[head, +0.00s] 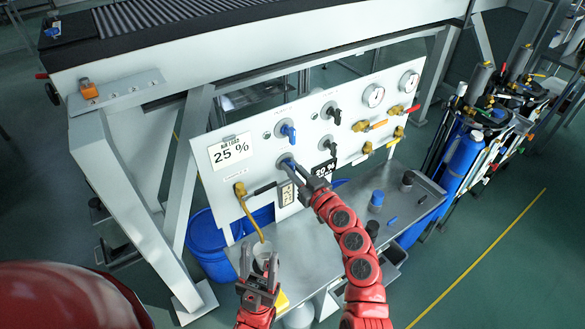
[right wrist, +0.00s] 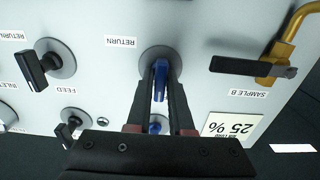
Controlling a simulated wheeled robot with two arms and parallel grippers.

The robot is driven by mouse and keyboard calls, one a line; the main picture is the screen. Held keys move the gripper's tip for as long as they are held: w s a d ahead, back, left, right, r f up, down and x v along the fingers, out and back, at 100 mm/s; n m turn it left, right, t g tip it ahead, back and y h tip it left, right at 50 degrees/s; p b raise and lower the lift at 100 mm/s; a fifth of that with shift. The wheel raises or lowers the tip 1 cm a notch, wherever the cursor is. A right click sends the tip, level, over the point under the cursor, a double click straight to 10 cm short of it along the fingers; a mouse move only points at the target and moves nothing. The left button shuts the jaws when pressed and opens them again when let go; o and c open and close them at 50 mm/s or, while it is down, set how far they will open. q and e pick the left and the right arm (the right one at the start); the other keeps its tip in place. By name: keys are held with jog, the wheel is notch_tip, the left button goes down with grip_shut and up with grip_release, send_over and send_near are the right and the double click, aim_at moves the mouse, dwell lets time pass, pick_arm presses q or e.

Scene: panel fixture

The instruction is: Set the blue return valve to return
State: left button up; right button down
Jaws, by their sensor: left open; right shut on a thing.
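The blue return valve (right wrist: 160,80) has a blue handle on a round grey plate beside a RETURN label. The right wrist view shows the panel upside down, with the handle running up and down in the picture. My right gripper (right wrist: 159,95) is shut on this handle, one dark finger on each side. In the head view my right gripper (head: 292,169) reaches the panel's lower blue valve (head: 286,162) and partly hides it. My left gripper (head: 260,281) is open, low in front of the bench, close to a grey cup (head: 262,262).
Another blue-handled valve (head: 288,131) sits above on the white panel (head: 233,181). Black-handled valves (head: 333,113), gauges (head: 373,95) and yellow sample taps (head: 240,189) are nearby. Blue cylinders (head: 460,155) stand at right.

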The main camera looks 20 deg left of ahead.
jog(key=shift+f+m+b, duration=0.15)
jog(key=shift+m+b, duration=0.45)
jog(key=shift+m, duration=0.2)
jog(key=shift+w+d+m+b, duration=0.1)
jog(key=shift+m+b, duration=0.5)
jog(key=shift+m, duration=0.6)
jog(key=m+b, duration=0.1)
jog(key=m, duration=0.3)
jog(key=shift+m, duration=0.3)
jog(key=m, duration=0.4)
jog(key=shift+w+f+m, duration=0.1)
jog(key=shift+m, duration=2.5)
jog(key=c, duration=0.9)
grip_release()
